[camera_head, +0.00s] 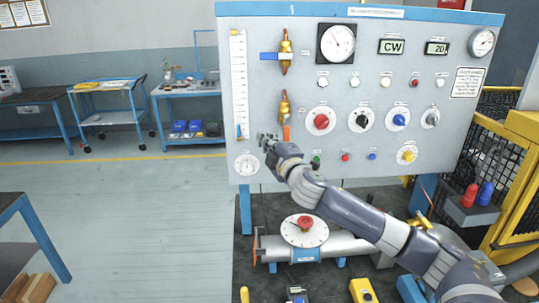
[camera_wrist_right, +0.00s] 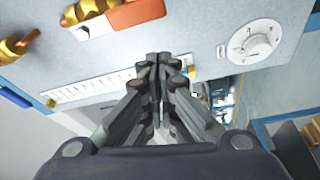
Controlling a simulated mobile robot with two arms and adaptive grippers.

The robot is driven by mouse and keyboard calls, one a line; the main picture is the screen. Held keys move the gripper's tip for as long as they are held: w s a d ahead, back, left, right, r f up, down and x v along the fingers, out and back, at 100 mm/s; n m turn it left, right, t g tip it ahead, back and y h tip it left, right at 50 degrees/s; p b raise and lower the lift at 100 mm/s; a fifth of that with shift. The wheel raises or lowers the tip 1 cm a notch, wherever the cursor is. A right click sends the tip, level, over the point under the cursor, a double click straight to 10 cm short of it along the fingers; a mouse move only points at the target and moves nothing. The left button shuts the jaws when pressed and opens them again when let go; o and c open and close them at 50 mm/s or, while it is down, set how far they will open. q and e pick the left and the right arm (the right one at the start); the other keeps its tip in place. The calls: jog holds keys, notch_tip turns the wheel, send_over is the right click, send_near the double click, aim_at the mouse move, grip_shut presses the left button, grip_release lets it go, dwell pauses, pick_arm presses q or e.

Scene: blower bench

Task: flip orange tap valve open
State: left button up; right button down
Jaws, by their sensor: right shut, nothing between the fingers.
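The orange tap valve is a brass body (camera_head: 285,106) on the upright panel, with an orange lever (camera_head: 286,133) pointing straight down. In the right wrist view the orange lever (camera_wrist_right: 138,14) shows at the top edge, beside part of the brass body (camera_wrist_right: 88,10). My right gripper (camera_head: 264,140) is in front of the panel, just left of the lever's lower end in the head view. Its fingers (camera_wrist_right: 160,62) are together and empty, apart from the lever in the wrist view. My left gripper is not in view.
Above is a second brass valve with a blue lever (camera_head: 270,56) pointing left. A white scale (camera_head: 239,85) and a small dial (camera_head: 246,165) lie left of and below the orange valve. Knobs (camera_head: 321,121) sit to its right. A flanged pipe (camera_head: 340,246) lies on the bench below.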

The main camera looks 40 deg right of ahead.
pick_arm(q)
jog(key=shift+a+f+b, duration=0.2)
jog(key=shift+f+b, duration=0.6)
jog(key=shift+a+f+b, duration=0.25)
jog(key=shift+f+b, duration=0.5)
jog(key=shift+b, duration=0.05)
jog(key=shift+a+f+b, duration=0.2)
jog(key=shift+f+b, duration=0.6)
pick_arm(e)
jog(key=v, duration=1)
jog(key=shift+a+r, duration=0.35)
jog(key=shift+r, duration=0.15)
jog(key=shift+w, duration=0.1)
